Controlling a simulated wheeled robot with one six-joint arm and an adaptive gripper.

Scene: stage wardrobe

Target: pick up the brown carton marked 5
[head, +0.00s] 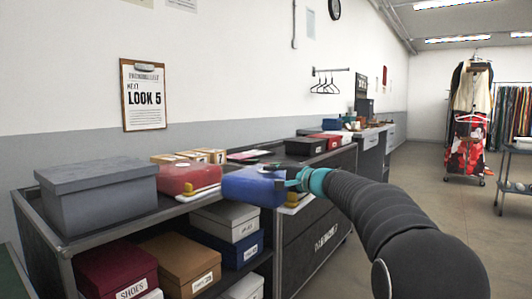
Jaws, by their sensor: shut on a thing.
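Small brown cartons (207,156) stand in a group on the top shelf behind a red box. No number can be read on them. A larger brown box (180,264) with a white label sits on the lower shelf; its label is too small to read. My gripper (287,183) is at the right end of a blue box (250,187) at the front of the top shelf and appears shut on it. The fingertips are small and partly hidden, and I cannot tell whether the box is lifted.
A large grey box (98,196) and the red box (187,178) stand left of the blue box. A dark red box (116,272) and grey box (226,220) are below. A clipboard (143,95) reads "LOOK 5". The floor at right is clear up to the clothes rack (468,125).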

